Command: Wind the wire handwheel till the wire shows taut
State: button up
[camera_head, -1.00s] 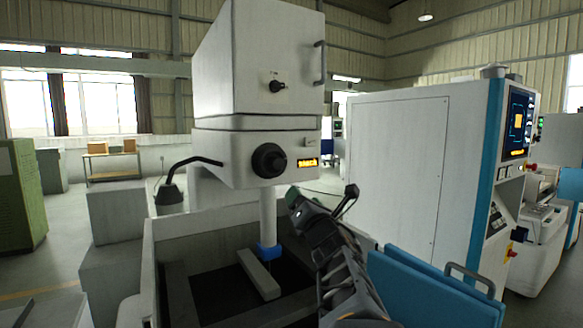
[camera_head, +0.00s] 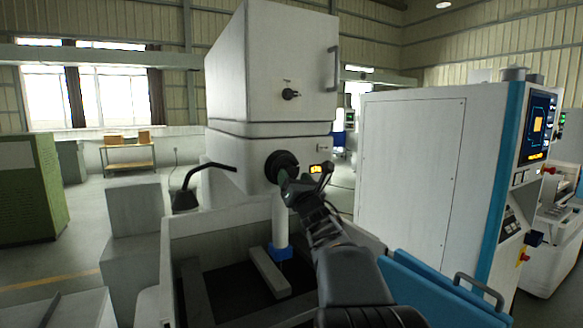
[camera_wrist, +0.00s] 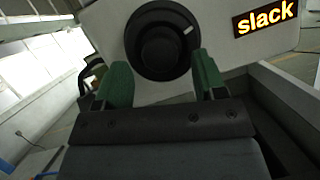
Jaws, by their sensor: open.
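The wire handwheel (camera_head: 281,164) is a black round knob on the front of the white machine head. In the wrist view the handwheel (camera_wrist: 161,41) shows face on, with a white mark at its upper right.
A smaller black knob (camera_head: 291,94) and a door handle (camera_head: 333,70) are on the upper housing. A bent black lamp arm (camera_head: 207,169) is at the left. The work tank (camera_head: 187,245) lies below, and a blue panel (camera_head: 436,292) stands at the right.

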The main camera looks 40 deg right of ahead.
jog(key=shift+p+x, duration=0.35)
jog(key=shift+x, duration=0.75)
jog(key=c, duration=0.9)
